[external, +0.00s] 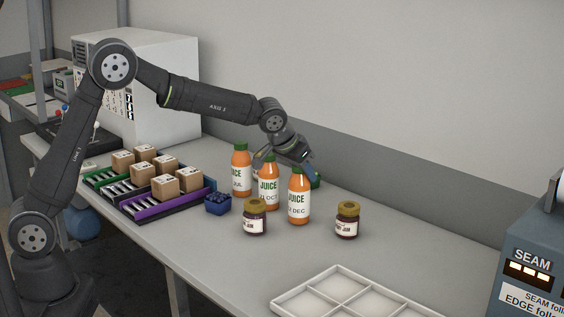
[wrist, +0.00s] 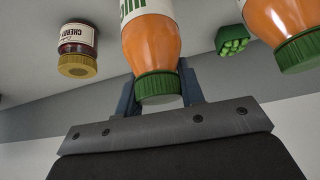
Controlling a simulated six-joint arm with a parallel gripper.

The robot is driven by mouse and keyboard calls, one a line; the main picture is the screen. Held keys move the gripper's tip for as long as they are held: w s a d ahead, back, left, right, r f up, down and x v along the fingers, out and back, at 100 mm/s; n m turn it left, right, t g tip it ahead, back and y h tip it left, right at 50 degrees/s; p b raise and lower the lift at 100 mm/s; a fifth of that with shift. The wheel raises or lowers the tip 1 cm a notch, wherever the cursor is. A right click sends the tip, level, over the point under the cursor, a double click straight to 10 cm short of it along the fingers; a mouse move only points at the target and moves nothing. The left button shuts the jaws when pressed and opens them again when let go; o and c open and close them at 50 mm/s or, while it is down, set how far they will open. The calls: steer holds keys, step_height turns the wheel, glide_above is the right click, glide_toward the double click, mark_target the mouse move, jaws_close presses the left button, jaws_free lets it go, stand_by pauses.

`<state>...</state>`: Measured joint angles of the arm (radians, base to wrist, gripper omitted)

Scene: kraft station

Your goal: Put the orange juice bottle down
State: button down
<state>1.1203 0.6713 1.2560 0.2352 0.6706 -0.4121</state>
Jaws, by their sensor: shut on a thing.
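Three orange juice bottles with green caps show in the external view. The front right one, the DEC bottle (external: 299,208), is upright with my gripper (external: 298,172) at its neck. In the wrist view my gripper (wrist: 161,90) is shut on this orange juice bottle (wrist: 150,45), one blue finger on each side of its neck. Its base is at or close to the table; I cannot tell if it touches. The OCT bottle (external: 268,192) and the JUL bottle (external: 241,176) stand behind to the left. Another bottle (wrist: 285,30) shows at right in the wrist view.
Dark jam jars stand front left (external: 254,220) and right (external: 347,222) of the bottle. A blue punnet (external: 217,205) sits left, beside organizer trays with boxes. A green punnet (wrist: 233,42) is near the bottles. An empty white tray (external: 335,272) lies in front; table between is clear.

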steer(key=shift+f, duration=0.1)
steer(key=c, duration=0.9)
jaws_free()
steer(key=shift+c, duration=0.2)
steer(key=shift+s+a+r, duration=0.1)
steer(key=shift+r, duration=0.25)
steer(key=v, duration=1.1)
steer(key=shift+r, duration=0.2)
steer(key=shift+f, duration=0.15)
